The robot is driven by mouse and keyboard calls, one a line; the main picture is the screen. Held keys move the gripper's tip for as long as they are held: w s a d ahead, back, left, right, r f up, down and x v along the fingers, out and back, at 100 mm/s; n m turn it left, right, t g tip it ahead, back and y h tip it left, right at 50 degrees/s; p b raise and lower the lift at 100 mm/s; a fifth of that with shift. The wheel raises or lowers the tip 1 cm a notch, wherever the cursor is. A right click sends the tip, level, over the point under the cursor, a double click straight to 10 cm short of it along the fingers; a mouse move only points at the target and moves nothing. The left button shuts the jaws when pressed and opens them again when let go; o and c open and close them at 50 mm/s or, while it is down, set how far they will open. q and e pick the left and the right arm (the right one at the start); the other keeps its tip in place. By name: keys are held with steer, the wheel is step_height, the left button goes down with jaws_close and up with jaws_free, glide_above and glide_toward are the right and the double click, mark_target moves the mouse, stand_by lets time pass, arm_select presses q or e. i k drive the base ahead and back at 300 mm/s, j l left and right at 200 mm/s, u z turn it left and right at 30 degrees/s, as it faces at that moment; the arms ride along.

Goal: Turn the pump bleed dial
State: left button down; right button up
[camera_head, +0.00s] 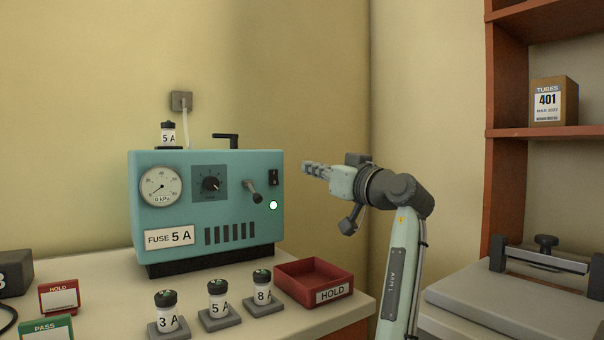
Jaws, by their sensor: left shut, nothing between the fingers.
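A teal pump box (150,215) stands on the bench. On its front, a black dial (211,184) sits on a dark square plate with a printed scale. A round white gauge (161,187) marked "0 kPa" is left of the dial. A small lever (253,192) and a dark switch (273,177) are right of it. My left gripper (306,169) is shut and empty, just right of the box at about dial height. Its fingers point left and appear apart from the box. My right gripper is not in view.
Labelled jars (167,310) marked 3 A, 5 A and 8 A stand in front of the box. A red HOLD tray (316,284) lies below my gripper. Another 5 A jar (168,137) and a black handle (227,140) are on top of the box.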

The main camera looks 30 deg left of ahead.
mark_target(210, 183)
steer(key=k+l, duration=0.1)
steer(key=l, duration=0.25)
steer(key=k+l, duration=0.1)
steer(key=l, duration=0.25)
steer(key=k+l, duration=0.1)
steer(key=l, duration=0.25)
steer(key=k+l, duration=0.1)
steer(key=l, duration=0.25)
